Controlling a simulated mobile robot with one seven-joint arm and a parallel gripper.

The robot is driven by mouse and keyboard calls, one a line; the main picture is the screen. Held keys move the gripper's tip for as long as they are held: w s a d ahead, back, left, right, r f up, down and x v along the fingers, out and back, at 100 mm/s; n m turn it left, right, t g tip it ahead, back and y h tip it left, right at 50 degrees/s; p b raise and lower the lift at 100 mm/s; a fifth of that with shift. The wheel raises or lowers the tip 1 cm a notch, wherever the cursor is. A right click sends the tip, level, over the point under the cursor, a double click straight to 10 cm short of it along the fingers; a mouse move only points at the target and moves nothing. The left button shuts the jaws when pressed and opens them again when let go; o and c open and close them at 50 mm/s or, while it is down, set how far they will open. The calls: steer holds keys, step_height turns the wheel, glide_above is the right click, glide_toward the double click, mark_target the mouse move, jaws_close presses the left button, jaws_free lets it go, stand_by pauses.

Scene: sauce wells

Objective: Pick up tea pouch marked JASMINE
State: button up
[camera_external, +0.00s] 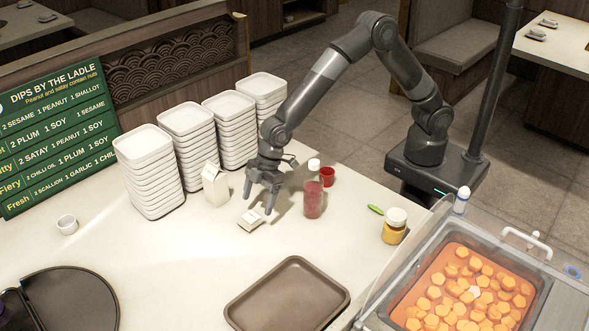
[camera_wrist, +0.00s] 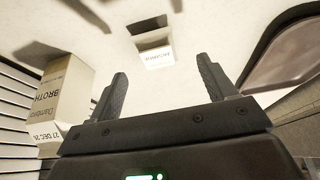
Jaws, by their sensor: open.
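A small pale tea pouch (camera_external: 250,220) lies on the counter just in front of my gripper (camera_external: 259,202). The pouch also shows in the wrist view (camera_wrist: 157,58), ahead of and between the fingers, with small dark lettering that looks like JASMINE but is hard to read. My gripper (camera_wrist: 162,72) is open, pointing down close above the counter, with nothing between its fingers. The pouch appears apart from the fingers.
A broth carton (camera_external: 215,185) stands close left of my gripper, before stacked white dishes (camera_external: 148,170). A red-filled container (camera_external: 313,200) and red cup (camera_external: 327,176) stand to the right. A brown tray (camera_external: 288,297) lies in front. Counter between pouch and tray is clear.

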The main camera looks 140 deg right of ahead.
mark_target(252, 216)
steer(key=shift+d+x, duration=0.15)
steer(key=shift+x, duration=1.4)
steer(key=shift+d+x, duration=0.1)
steer(key=shift+x, duration=1.5)
steer(key=c, duration=1.1)
